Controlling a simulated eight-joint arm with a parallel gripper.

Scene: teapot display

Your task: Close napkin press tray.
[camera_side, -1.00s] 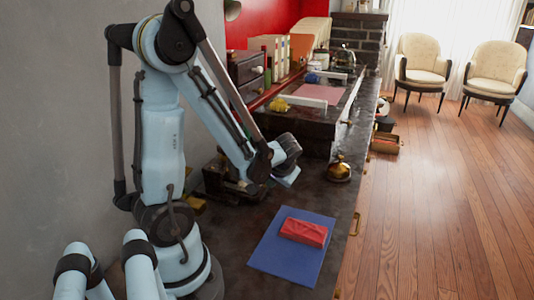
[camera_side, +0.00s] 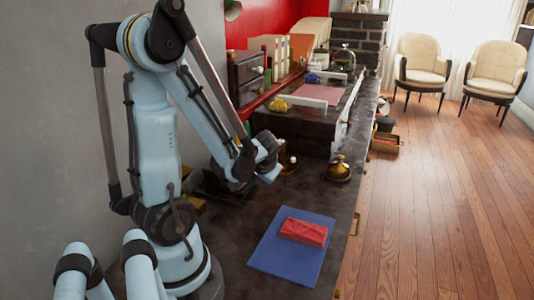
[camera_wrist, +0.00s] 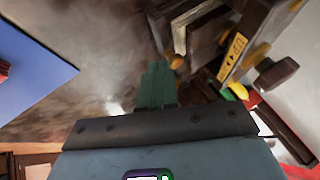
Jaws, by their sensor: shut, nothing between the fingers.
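A dark wooden piece with a yellow label, which looks like the napkin press (camera_wrist: 228,68), shows at the upper right of the wrist view. A lighter-edged slot or tray part (camera_wrist: 180,38) shows on its left side; I cannot tell how far out the tray is. In the side view, the dark piece (camera_side: 212,187) is low on the counter behind my forearm and mostly hidden. My gripper (camera_wrist: 158,82) is shut and empty, its greenish fingers beside the dark piece in the wrist view. In the side view my gripper (camera_side: 272,174) is above the counter.
A blue mat (camera_side: 272,262) with a red block (camera_side: 304,232) lies at the counter's front. A brass bell (camera_side: 339,170) stands right of my gripper. The dark counter (camera_side: 262,200) between is clear.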

